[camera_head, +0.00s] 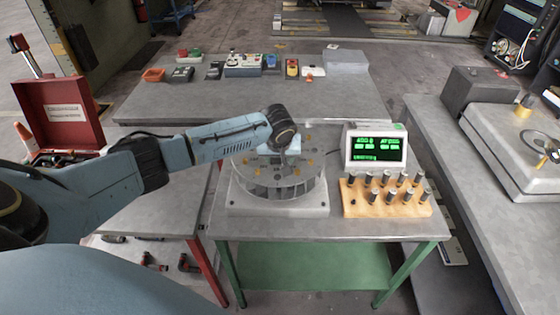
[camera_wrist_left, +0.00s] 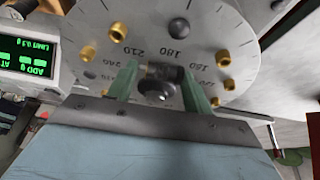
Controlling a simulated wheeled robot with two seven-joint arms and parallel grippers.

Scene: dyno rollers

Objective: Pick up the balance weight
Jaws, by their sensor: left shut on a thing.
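My left gripper (camera_wrist_left: 160,82) is over the numbered disc (camera_wrist_left: 215,50), its two green fingers either side of a small dark round weight (camera_wrist_left: 157,92). The fingers are shut on this weight, seen end-on close to the disc. I cannot tell whether it touches the disc. In the head view, my left arm reaches from the left to the round balancing machine (camera_head: 270,188), and the wrist mostly hides the fingers. Brass pegs stand around the disc's rim. Several grey cylindrical weights stand in a wooden block (camera_head: 360,209) on the right. My right gripper is out of view.
A display with green text (camera_head: 375,147) stands behind the wooden block. A red open case (camera_head: 62,112) is at the left. A rear bench (camera_head: 240,95) holds small devices. A grey side bench (camera_head: 470,170) is at the right. The green-legged table's front edge is clear.

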